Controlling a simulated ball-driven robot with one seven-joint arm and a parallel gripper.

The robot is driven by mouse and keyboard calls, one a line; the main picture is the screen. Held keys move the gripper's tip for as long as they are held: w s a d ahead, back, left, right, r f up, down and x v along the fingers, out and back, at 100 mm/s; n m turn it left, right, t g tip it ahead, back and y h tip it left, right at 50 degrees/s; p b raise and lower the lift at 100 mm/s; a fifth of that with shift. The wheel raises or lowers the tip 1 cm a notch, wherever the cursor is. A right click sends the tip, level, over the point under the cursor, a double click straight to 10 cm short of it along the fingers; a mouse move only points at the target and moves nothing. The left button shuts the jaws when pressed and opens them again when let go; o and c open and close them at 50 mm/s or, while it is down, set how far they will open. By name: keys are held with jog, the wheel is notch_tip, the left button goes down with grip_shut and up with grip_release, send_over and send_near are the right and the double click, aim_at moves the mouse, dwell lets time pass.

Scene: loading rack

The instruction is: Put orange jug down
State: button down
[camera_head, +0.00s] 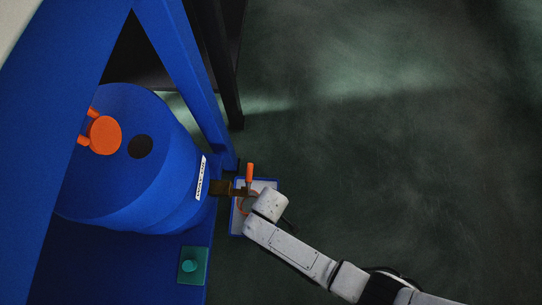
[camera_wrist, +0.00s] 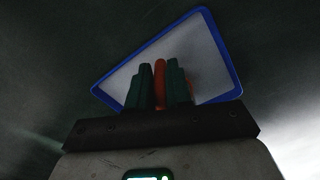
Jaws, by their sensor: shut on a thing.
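The orange jug (camera_head: 249,173) shows only in part in the head view, as an upright orange piece beside the end of my arm. In the wrist view a narrow orange strip of the jug (camera_wrist: 160,78) stands between the dark fingers of my gripper (camera_wrist: 161,82). My gripper is shut on it. A pale tray with a blue rim (camera_wrist: 226,50) lies beyond the fingers. The tray's rim (camera_head: 236,222) also shows in the head view, partly under my arm. Most of the jug is hidden, and I cannot tell whether it touches the tray.
A large blue drum (camera_head: 150,190) with an orange cap (camera_head: 104,135) lies in a blue rack (camera_head: 172,45), left of my gripper. A brown fitting (camera_head: 222,188) sticks out towards the tray. The dark floor (camera_head: 400,140) at right is clear.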

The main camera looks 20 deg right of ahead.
jog(key=shift+f, duration=0.15)
jog(key=c, duration=1)
grip_release()
jog(key=shift+c, duration=0.2)
notch_tip(320, 180, up, 12)
jog(key=p, duration=0.7)
jog(key=s+d+r+m, duration=0.3)
jog(key=d+r+m, duration=0.1)
jog(key=d+r, duration=0.6)
jog(key=s+d+r+m, duration=0.4)
jog(key=d+r+m, duration=0.1)
jog(key=d+r, duration=0.6)
jog(key=shift+d+r+t, duration=0.25)
jog(key=shift+d+t, duration=0.15)
jog(key=shift+d, duration=0.55)
